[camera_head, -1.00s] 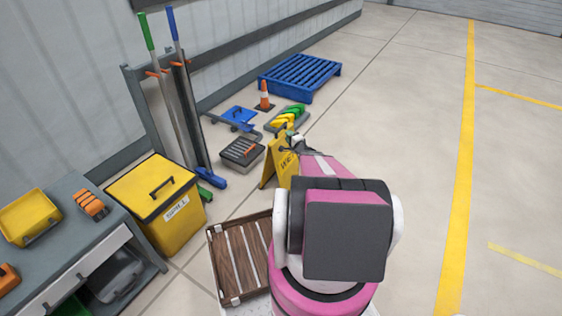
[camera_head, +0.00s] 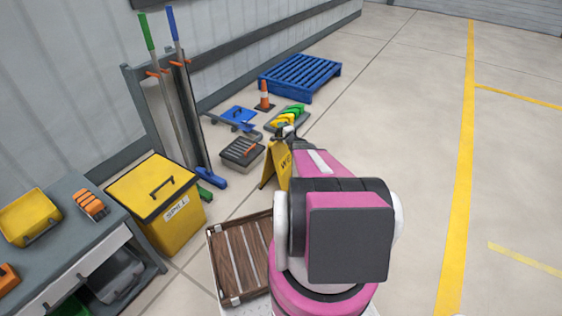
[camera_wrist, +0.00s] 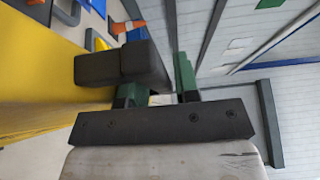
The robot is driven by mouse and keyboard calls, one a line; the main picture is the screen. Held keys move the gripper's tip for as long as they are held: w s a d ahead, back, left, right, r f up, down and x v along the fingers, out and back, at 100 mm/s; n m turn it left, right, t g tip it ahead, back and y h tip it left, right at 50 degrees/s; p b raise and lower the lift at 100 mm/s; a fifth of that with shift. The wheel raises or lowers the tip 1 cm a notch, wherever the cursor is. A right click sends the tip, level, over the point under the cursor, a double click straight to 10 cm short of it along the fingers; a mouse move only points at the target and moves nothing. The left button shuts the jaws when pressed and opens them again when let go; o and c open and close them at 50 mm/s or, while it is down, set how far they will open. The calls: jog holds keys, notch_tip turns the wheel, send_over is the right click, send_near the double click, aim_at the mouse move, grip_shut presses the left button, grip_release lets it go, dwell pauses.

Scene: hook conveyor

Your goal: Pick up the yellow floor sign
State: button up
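The yellow floor sign (camera_head: 275,165) stands on the floor in the head view, tilted like an A-frame. My arm partly covers its right side and lettering. My gripper (camera_head: 288,132) is at the top of the sign. In the wrist view, the sign's yellow panel (camera_wrist: 40,75) fills the left side, and a dark block (camera_wrist: 120,66), apparently its top grip, hides part of one green finger. My gripper (camera_wrist: 162,80) has its fingers apart, with a gap between them. I cannot tell whether the block lies between the fingers.
A wooden crate (camera_head: 212,262) and yellow spill bin (camera_head: 180,222) stand nearer, left of my arm. Beyond the sign are a grey-black crate (camera_head: 240,153), an orange cone (camera_head: 265,98), a blue cart (camera_head: 238,114) and a blue pallet (camera_head: 300,72). The floor on the right is clear.

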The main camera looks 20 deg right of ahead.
grip_shut()
dwell(1.3)
